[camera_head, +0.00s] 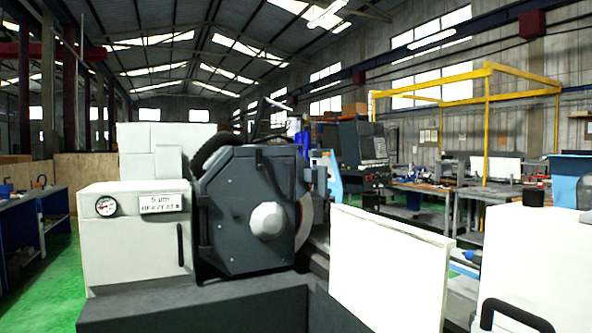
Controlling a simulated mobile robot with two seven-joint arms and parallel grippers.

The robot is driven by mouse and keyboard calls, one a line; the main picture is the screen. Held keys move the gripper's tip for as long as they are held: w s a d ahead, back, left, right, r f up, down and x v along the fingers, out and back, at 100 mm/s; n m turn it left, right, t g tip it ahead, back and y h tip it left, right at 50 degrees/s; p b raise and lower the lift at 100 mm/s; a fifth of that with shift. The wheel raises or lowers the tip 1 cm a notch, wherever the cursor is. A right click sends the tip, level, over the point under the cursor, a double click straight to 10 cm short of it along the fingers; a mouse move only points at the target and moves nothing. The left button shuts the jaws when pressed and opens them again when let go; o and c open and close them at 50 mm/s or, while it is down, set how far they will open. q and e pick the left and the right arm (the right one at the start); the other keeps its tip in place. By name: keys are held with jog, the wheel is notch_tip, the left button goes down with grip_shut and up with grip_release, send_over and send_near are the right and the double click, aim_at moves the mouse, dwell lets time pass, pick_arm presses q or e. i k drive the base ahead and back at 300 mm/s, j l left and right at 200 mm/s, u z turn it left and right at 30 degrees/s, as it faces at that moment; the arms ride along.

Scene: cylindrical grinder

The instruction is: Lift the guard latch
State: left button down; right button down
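The cylindrical grinder fills the middle of the head view. Its dark grey wheel guard (235,220) has a light round hub cover (267,220) on its face. The grinding wheel (305,221) shows as a pale edge at the guard's right side. Small dark fittings (318,180) sit at the guard's upper right; I cannot tell whether one of them is the guard latch. Neither of my grippers is in view.
A white cabinet (128,240) with a gauge (106,206) and black handle stands left of the guard. An upright white panel (388,268) and a white housing (540,262) with a black handle (517,316) stand at right. Benches (425,188) lie behind. Green floor is clear at left.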

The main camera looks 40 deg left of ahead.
aim_at(260, 165)
jog(key=j+z, duration=0.45)
jog(key=j, duration=1.55)
jog(key=j+z, duration=0.1)
jog(key=j, duration=0.85)
jog(key=k+j, duration=0.15)
jog(key=j, duration=0.8)
jog(key=i+z, duration=0.05)
